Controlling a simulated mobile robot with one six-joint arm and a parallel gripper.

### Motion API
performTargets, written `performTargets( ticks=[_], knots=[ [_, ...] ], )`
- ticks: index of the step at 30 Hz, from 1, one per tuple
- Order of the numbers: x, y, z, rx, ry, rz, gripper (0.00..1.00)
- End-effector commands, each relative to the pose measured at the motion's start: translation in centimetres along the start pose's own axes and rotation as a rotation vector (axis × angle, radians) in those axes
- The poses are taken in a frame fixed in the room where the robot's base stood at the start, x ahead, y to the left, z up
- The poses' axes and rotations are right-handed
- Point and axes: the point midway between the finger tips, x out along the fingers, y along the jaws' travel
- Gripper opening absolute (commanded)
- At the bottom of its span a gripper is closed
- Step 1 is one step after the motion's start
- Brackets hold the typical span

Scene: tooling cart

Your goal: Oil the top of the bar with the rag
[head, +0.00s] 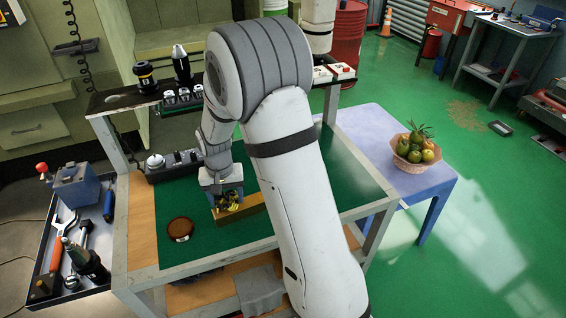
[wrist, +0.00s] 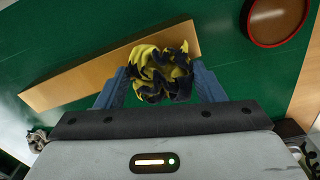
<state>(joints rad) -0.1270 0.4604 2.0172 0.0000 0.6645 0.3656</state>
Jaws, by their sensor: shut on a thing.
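My gripper (head: 227,195) is shut on a crumpled yellow and dark blue rag (head: 231,201). In the wrist view the rag (wrist: 162,72) is bunched between the two blue fingers of my gripper (wrist: 162,85). The rag is over the bar (head: 247,209), a tan block lying on the green mat. In the wrist view the bar (wrist: 75,83) runs at a slant behind the rag, which hides part of its top. I cannot tell whether the rag touches the bar. A round brown dish with a red rim (head: 180,229) sits left of the bar; it also shows in the wrist view (wrist: 277,18).
The green mat (head: 275,182) is clear right of the bar. A raised shelf (head: 120,101) with tool holders stands at the cart's back. A side tray (head: 60,235) of tools hangs at left. A blue table (head: 375,135) with a fruit basket (head: 415,155) stands at right.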

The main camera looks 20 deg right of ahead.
Motion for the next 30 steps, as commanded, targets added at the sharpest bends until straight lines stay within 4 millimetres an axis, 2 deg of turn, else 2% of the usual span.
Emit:
performTargets(
  ticks=[2,3,4,18,24,30],
  knots=[
    [-0.9,0.0,0.0,0.001,0.001,0.000,0.41],
    [-2.2,0.0,-0.1,0.001,0.005,-0.002,0.41],
    [-2.7,0.1,-0.1,0.002,0.004,-0.001,0.41],
    [-6.7,0.1,0.0,0.003,0.000,0.000,0.41],
    [-8.0,0.2,0.0,0.003,0.001,-0.001,0.41],
    [-8.2,0.2,0.0,0.004,0.001,0.000,0.41]
  ],
)
